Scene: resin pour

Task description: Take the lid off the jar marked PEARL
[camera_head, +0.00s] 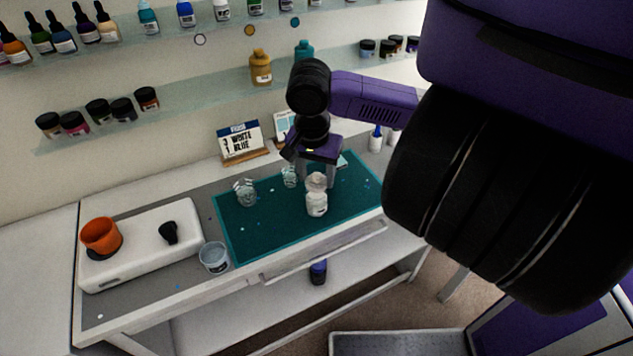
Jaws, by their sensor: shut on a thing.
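A small white jar (317,206) stands upright near the front of the teal mat (237,239). Its label is too small to read, so I cannot tell from the print that it says PEARL. My gripper (318,181) points down over this jar, its fingers on either side of a pale, whitish lid (316,181). It is shut on this lid, directly above the jar's body. I cannot tell whether the lid still touches the jar's rim. The fingers hide part of the lid's edges.
Two clear cups (246,194) (289,177) stand on the mat left of the jar. A clear tub (214,257) stands at the mat's front left corner. A sign (241,143) stands behind. An orange cup (101,236) sits on a white box (140,262). The mat's right part looks clear.

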